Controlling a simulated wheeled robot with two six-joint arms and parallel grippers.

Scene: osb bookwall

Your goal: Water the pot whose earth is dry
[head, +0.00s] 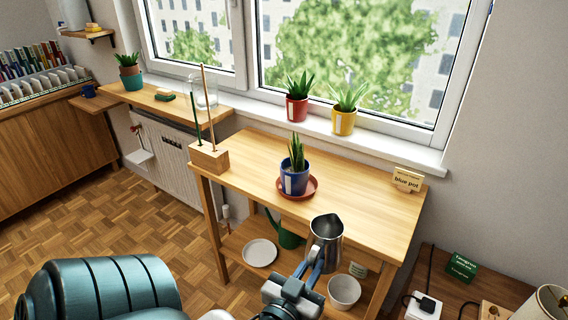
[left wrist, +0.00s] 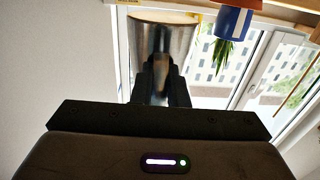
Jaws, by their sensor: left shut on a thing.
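My left gripper (head: 312,268) is shut on the handle of a metal jug (head: 326,243), which it holds near the table's front edge. The jug also shows in the left wrist view (left wrist: 165,40), between the fingers (left wrist: 162,88). A blue pot (head: 294,182) with a spiky plant stands on a red saucer (head: 311,190) on the wooden table, beyond and left of the jug. A red pot (head: 297,108) and a yellow pot (head: 343,122) stand on the windowsill. Their earth is too small to judge. The right gripper is out of view.
A small sign reading "blue pot" (head: 407,180) stands at the table's right end. A wooden block with upright sticks (head: 209,157) stands at the left end. The shelf below holds a green watering can (head: 287,236), a white plate (head: 260,253) and a white bowl (head: 344,291).

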